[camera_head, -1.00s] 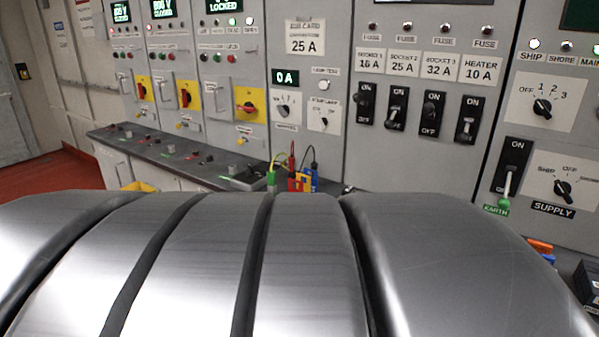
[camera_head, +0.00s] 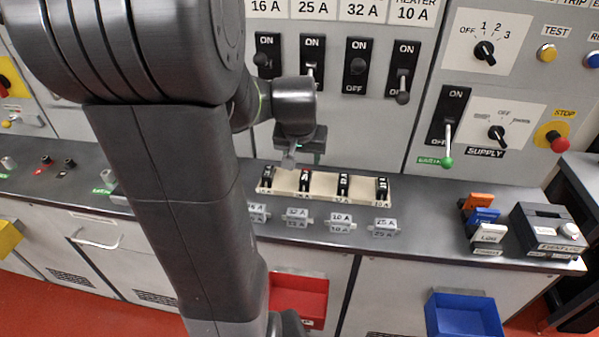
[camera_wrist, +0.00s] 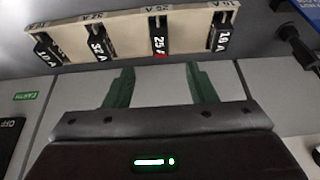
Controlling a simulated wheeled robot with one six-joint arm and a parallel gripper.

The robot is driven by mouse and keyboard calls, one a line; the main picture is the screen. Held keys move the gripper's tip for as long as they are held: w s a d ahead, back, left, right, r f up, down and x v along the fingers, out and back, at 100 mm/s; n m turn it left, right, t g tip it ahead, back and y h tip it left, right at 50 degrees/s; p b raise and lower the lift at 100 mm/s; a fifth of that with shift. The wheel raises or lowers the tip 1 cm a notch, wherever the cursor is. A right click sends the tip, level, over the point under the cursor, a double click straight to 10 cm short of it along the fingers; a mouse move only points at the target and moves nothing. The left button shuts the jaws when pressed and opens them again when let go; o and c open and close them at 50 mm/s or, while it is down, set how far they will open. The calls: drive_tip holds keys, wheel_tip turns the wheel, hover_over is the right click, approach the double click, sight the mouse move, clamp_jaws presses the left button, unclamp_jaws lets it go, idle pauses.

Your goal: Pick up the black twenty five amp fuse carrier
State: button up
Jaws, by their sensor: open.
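The black 25 A fuse carrier (camera_head: 305,180) stands second from left in a cream holder (camera_head: 325,191) on the grey counter. In the wrist view the 25 A carrier (camera_wrist: 158,37), with a red mark at its end, lies beyond the gap between my fingers. My gripper (camera_head: 290,161) is above the holder's left part in the head view. In the wrist view my gripper (camera_wrist: 160,82) has its two green fingers spread, with nothing between them. They appear apart from the carrier.
Black carriers marked 16 A (camera_wrist: 219,35), 32 A (camera_wrist: 98,45) and 10 A (camera_wrist: 46,49) share the holder. Several grey labelled blocks (camera_head: 340,222) sit in front. Switches (camera_head: 357,66) line the panel behind. Coloured pieces (camera_head: 485,215) and a black device (camera_head: 545,230) stand at right.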

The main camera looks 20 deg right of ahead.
hover_over(305, 175)
drive_tip(key=s+a, duration=0.2)
drive_tip(key=f, duration=0.5)
drive_tip(key=shift+s+d+f, duration=0.1)
drive_tip(key=shift+s+d, duration=0.1)
drive_tip(key=shift+p+x, duration=0.4)
drive_tip(key=shift+x, duration=2.3)
drive_tip(key=shift+w+d, duration=0.1)
drive_tip(key=shift+d, duration=0.05)
drive_tip(key=shift+c, duration=0.2)
clamp_jaws()
